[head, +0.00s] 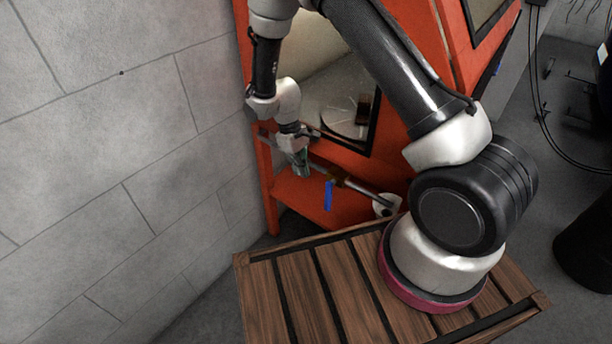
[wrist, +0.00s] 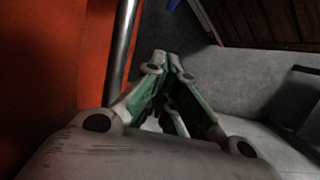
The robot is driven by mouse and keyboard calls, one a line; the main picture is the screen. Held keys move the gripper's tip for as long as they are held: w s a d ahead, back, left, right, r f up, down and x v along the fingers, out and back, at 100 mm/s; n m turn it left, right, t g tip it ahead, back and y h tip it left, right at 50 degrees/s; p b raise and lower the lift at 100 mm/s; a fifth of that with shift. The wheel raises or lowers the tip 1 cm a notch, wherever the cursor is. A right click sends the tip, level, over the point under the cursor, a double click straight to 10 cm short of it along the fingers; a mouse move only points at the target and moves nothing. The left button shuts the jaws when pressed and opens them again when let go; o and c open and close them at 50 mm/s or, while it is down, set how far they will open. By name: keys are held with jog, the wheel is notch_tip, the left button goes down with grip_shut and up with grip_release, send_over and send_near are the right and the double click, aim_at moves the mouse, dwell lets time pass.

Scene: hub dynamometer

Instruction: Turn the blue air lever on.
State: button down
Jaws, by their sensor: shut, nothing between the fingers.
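The blue air lever (head: 328,195) hangs roughly straight down from a brass-coloured valve (head: 336,177) on a metal pipe (head: 366,190). It points across the pipe, not along it. My gripper (head: 302,173) is to the left of the lever in the head view, near the pipe's left end and apart from the lever. In the wrist view my gripper's green and grey fingers (wrist: 168,62) are shut with nothing between them. The pipe (wrist: 121,50) runs to the left of them. A small blue piece (wrist: 172,4) shows at the top edge, probably the lever.
The orange machine frame (head: 400,135) with a window stands behind the pipe, with an orange shelf (head: 290,195) below. A grey block wall (head: 130,120) rises on the left. A slatted wooden platform (head: 300,295) lies in front, under my arm's base.

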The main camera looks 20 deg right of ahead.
aim_at(331, 194)
jog(key=s+d+f, duration=0.3)
jog(key=s+f, duration=0.2)
jog(key=f, duration=0.3)
jog(key=shift+d, duration=0.25)
jog(key=shift+s+d+f+g+h, duration=0.1)
jog(key=shift+d+g+h, duration=0.05)
jog(key=shift+g+h, duration=0.2)
